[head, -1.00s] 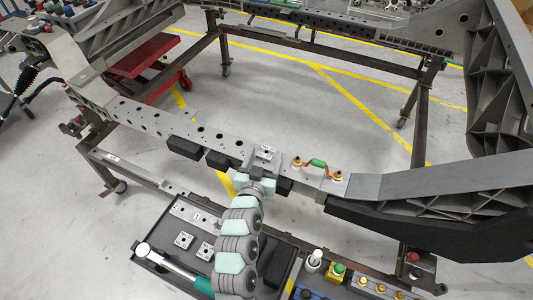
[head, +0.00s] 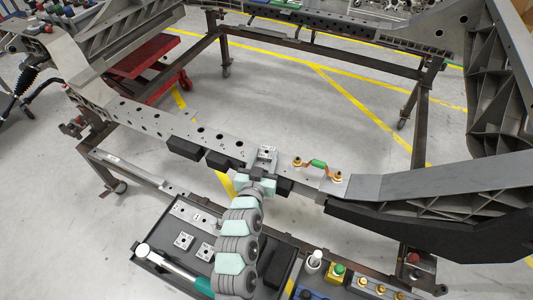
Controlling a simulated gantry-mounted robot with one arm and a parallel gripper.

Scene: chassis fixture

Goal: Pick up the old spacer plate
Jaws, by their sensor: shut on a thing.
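The old spacer plate (head: 267,151), a small light grey square with dark holes, shows at the chassis rail (head: 222,146), left of the green-handled part. My gripper (head: 262,168) is at the plate's near edge, shut on it. The fingertips are small and partly hidden by my wrist, so the exact grip is hard to see. I cannot tell whether the plate rests on the rail or is slightly above it. Two similar plates (head: 184,240) lie in the dark tray (head: 150,225) in front of the rail.
A green-handled part with copper-coloured ends (head: 319,164) sits on the rail just right of the plate. Black blocks (head: 183,148) are on the rail's near side. A white-and-teal tool (head: 170,262) lies in the tray. Coloured fittings (head: 337,270) stand at the front right.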

